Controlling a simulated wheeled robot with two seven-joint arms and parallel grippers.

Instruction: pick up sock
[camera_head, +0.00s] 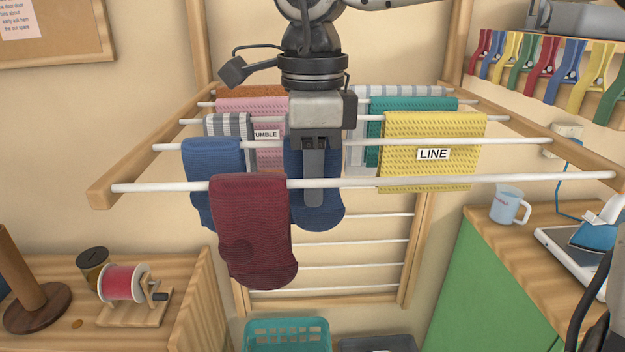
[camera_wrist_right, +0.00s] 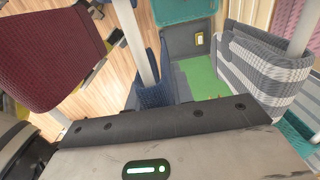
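A burgundy sock (camera_head: 252,235) hangs over the front rod of the drying rack; it also shows in the wrist view (camera_wrist_right: 45,55). A blue sock (camera_head: 212,160) hangs over the second rod, left of it. Another blue sock (camera_head: 329,205) hangs behind my right gripper (camera_head: 313,190), which partly covers it. A blue sock also shows just beyond the gripper body in the wrist view (camera_wrist_right: 153,85). My right gripper points down between the front rods, seen edge-on. Its fingertips are hidden in the wrist view, so its opening and any contact are unclear. My left gripper is out of view.
The front rod (camera_head: 345,184) crosses close to my right gripper. A yellow cloth (camera_head: 430,175) labelled LINE hangs to the right. Striped, pink and teal cloths hang behind. A teal basket (camera_head: 287,335) stands below. Side counters hold a spool (camera_head: 122,283) and a mug (camera_head: 509,206).

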